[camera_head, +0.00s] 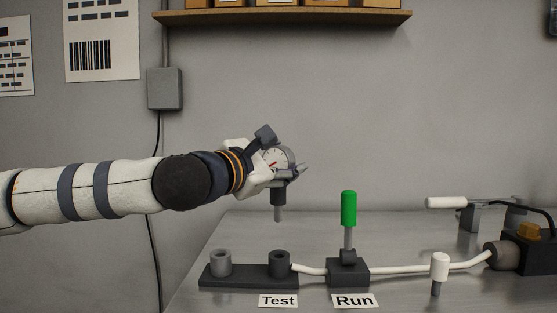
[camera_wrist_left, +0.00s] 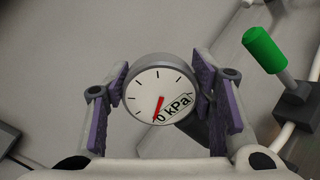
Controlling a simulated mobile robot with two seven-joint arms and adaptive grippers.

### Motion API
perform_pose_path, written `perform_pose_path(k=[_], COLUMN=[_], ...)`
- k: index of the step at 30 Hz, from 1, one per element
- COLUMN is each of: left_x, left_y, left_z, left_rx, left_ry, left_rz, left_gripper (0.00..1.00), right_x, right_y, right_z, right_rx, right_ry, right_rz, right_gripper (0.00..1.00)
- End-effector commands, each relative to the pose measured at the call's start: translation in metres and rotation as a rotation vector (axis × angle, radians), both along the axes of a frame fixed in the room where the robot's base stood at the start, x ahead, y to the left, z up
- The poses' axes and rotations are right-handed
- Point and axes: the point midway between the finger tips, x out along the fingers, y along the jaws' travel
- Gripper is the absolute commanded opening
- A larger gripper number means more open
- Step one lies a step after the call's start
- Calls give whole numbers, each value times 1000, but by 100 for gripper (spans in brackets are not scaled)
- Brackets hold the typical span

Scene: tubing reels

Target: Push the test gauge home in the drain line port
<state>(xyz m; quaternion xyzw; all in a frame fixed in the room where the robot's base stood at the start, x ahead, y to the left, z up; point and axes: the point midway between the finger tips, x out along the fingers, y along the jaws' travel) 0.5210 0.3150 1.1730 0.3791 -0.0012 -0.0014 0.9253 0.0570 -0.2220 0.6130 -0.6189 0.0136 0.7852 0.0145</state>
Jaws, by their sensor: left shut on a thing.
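The test gauge (camera_head: 277,158) has a round white dial with a red needle and a dark stem pointing down. In the left wrist view the dial (camera_wrist_left: 158,88) reads 0 kPa. My left gripper (camera_head: 275,172) is shut on the gauge and holds it upright in the air. The gauge's stem tip hangs above the dark block (camera_head: 250,275) with two round ports. The right-hand dark port (camera_head: 280,262) is roughly below the stem, with a clear gap. The left port (camera_head: 221,262) is grey. I cannot tell which one is the drain line port. My right gripper is not in view.
A valve with a green upright handle (camera_head: 349,208) stands right of the ports, also in the left wrist view (camera_wrist_left: 264,50). White tubing (camera_head: 425,268) runs right to a dark fitting. Labels read Test (camera_head: 278,300) and Run (camera_head: 354,300). A shelf (camera_head: 285,17) hangs above.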

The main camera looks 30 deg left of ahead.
Motion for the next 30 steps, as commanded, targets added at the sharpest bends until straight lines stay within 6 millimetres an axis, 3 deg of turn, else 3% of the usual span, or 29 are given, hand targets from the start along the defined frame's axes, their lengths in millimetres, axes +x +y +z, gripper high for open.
perform_pose_path(k=[12, 18, 30], left_x=[-2, 2, 0], left_y=[0, 0, 0], left_z=[5, -23, -58], left_rx=[0, -2, -1], left_ry=[-8, 5, 0], left_rz=[1, 1, 1], left_gripper=[18, 18, 18], right_x=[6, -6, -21], right_y=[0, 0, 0], right_z=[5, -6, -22], right_rx=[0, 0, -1], right_ry=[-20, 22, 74], right_rz=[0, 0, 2], right_gripper=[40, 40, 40])
